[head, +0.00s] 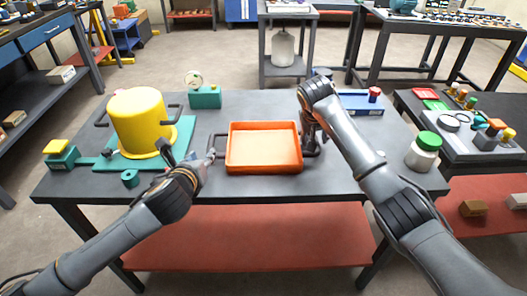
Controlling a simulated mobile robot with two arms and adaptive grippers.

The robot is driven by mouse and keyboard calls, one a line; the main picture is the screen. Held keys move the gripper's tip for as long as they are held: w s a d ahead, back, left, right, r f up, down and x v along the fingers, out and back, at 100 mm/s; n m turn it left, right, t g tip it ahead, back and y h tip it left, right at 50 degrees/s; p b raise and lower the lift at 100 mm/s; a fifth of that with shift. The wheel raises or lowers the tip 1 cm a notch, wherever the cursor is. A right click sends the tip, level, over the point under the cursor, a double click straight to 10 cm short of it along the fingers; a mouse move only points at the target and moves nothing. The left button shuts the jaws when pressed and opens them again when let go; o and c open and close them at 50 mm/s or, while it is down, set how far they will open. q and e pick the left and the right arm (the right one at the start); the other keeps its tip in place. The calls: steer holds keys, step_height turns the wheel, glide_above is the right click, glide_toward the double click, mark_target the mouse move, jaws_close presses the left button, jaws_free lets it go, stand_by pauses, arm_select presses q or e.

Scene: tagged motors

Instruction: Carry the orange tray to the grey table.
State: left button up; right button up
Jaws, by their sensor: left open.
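The orange tray (263,154) lies flat and empty on the dark table (215,184) in front of me, with a dark handle at its left and right sides. My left gripper (193,157) is open just left of the tray, close to the left handle; I cannot tell whether it touches. My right gripper (312,138) is at the tray's right handle, partly hidden by its own arm, so its jaws cannot be read. A grey-topped stand (289,8) is at the back centre and a larger dark table (450,22) at the back right.
A yellow pot (140,122) on a green base stands left of the tray. A green block (205,97) with a round dial is behind. A green-lidded jar (423,151) is at the right edge, beside a bench (465,172) with small parts. Open floor lies beyond the table.

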arm_select(q)
steer(key=shift+v, duration=0.8)
steer(key=shift+s+r, duration=0.1)
steer(key=shift+s, duration=0.05)
arm_select(e)
steer(key=shift+r, duration=0.1)
steer(key=v, duration=1.1)
steer(key=shift+s+r, duration=0.25)
steer(key=shift+r, duration=0.05)
steer(key=shift+a, duration=0.15)
